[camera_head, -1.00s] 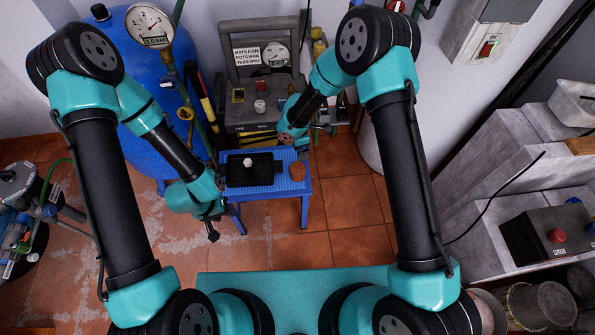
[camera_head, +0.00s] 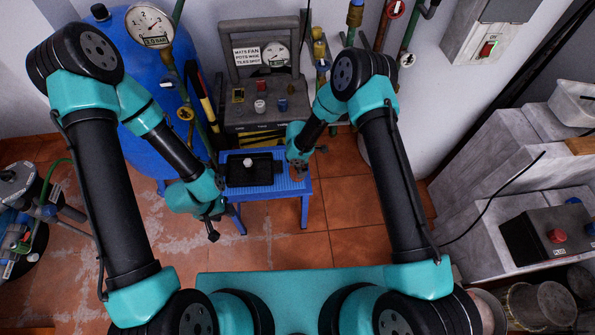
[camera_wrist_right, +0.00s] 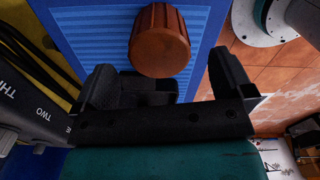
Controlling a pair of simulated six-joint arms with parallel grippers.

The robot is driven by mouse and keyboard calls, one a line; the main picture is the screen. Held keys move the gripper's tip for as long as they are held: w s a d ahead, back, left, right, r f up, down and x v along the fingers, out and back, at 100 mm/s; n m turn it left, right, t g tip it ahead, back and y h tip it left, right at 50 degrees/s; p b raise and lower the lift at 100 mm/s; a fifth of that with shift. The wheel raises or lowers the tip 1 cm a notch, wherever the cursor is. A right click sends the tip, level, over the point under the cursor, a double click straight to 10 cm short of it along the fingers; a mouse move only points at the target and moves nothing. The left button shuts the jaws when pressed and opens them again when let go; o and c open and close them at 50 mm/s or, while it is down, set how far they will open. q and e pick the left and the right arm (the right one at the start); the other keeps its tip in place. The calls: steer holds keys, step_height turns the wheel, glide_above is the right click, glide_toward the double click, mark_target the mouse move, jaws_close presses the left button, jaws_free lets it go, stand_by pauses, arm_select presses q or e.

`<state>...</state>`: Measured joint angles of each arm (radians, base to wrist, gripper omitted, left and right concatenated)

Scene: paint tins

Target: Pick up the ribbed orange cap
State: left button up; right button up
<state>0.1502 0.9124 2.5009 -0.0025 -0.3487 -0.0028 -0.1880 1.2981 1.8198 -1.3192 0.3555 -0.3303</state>
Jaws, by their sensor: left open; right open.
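The ribbed orange cap (camera_wrist_right: 160,40) stands on the blue stool top in the right wrist view, just beyond the fingertips and between their lines. My right gripper (camera_wrist_right: 163,78) is open, with its two black fingers apart and nothing seen held between them. In the head view my right gripper (camera_head: 299,168) is over the right end of the blue stool (camera_head: 296,187) and hides the cap. My left gripper (camera_head: 213,226) is open and empty, low beside the stool's left front corner.
A grey control panel (camera_head: 266,112) stands behind the stool. A blue tank (camera_head: 150,95) is at the back left. The tiled floor in front is clear.

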steer(key=shift+f, duration=0.1)
steer(key=shift+a+f, duration=0.15)
steer(key=shift+f, duration=1.15)
steer(key=shift+a+f, duration=0.15)
steer(key=shift+f, duration=1.1)
steer(key=c, duration=1)
steer(key=shift+c, duration=0.2)
